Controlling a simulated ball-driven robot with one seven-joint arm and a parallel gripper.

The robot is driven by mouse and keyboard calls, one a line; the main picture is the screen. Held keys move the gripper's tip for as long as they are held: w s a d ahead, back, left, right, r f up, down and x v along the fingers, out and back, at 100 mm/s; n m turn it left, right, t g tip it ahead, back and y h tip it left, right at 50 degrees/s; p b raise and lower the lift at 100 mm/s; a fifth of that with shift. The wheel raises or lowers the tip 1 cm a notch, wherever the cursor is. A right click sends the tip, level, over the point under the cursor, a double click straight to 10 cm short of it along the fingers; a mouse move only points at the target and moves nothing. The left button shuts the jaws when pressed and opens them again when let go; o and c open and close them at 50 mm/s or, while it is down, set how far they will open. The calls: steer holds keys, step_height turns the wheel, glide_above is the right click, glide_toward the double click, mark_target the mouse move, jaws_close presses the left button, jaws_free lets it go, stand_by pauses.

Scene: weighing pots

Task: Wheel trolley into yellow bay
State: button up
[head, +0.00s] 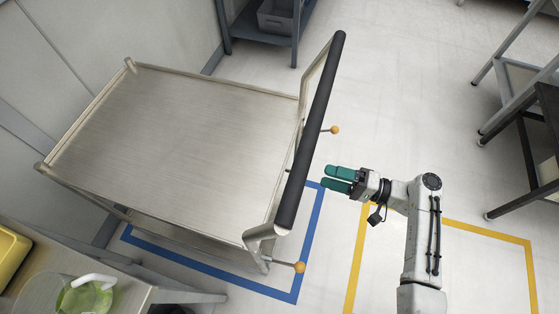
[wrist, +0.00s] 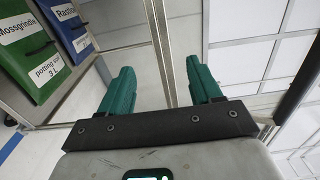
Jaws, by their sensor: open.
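The trolley (head: 190,140) is a metal cart with a flat, empty top and a dark handle bar (head: 312,130) along its right side. It stands at an angle over the bay outlined in blue tape (head: 308,262). The yellow bay (head: 355,262) is a taped outline on the floor to the right, partly hidden by my arm. My gripper (head: 332,179), with green fingers, is open and empty just right of the handle bar. In the wrist view the open fingers (wrist: 160,78) show with a metal post beyond them; whether they touch it I cannot tell.
Orange knobs (head: 335,130) stick out near the trolley's handle end. A bench with a green bowl (head: 85,297) is at lower left, and a shelf with a grey bin (head: 277,18) at the top. Dark-topped stands (head: 548,105) are at right. Floor between is clear.

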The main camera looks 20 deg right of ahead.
mark_target(282, 165)
steer(key=b+x, duration=0.1)
steer(key=x, duration=1.3)
steer(key=shift+f, duration=0.1)
steer(key=c, duration=1.2)
steer(key=shift+f, duration=0.15)
